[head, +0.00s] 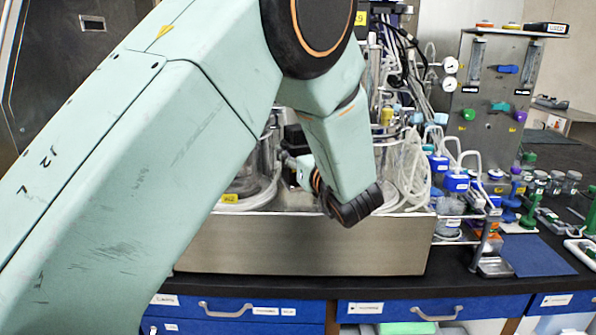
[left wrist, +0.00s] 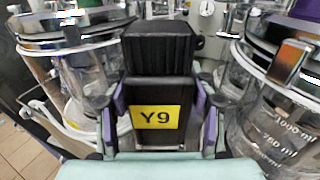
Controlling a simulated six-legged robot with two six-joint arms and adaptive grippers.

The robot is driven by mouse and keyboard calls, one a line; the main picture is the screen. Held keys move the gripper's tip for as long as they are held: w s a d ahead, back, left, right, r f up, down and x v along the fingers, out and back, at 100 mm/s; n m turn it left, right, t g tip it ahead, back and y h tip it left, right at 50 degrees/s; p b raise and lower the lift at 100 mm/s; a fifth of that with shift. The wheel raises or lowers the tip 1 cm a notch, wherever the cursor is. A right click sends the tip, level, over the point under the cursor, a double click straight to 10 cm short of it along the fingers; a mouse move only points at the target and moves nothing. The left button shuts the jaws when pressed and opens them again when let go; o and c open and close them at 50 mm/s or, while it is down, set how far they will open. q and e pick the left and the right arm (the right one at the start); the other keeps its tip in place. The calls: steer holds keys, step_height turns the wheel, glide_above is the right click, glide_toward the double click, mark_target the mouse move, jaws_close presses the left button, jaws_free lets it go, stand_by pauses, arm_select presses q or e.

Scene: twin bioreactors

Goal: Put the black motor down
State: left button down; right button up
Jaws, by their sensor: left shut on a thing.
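The black motor (left wrist: 158,65) fills the middle of the left wrist view, with a ribbed top and a yellow Y9 label on its front. My left gripper (left wrist: 160,100) is shut on it, with a purple-padded finger on each side. In the head view the motor (head: 294,138) shows only as a small dark part behind my left arm, and the gripper (head: 299,168) is partly hidden by my wrist. The motor is upright between two glass vessels. Its underside is hidden, so I cannot tell whether it touches anything below. My right gripper is not in view.
A glass vessel (left wrist: 85,75) with a metal rim stands left of the motor, and a graduated one (left wrist: 262,115) stands close on the right. A steel tray (head: 300,245) holds the equipment on the black bench. Tubing (head: 408,175) and blue-capped bottles (head: 455,183) stand to the right.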

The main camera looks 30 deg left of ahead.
arm_select(q)
steer(key=shift+w+d+f, duration=0.1)
steer(key=shift+f, duration=0.15)
steer(key=f, duration=0.3)
steer(key=shift+a+f, duration=0.2)
steer(key=shift+f, duration=0.1)
steer(key=shift+d+f, duration=0.1)
steer(key=shift+d, duration=0.05)
steer(key=shift+f, duration=0.1)
steer(key=shift+c, duration=2.2)
jaws_free()
steer(key=shift+f, duration=0.1)
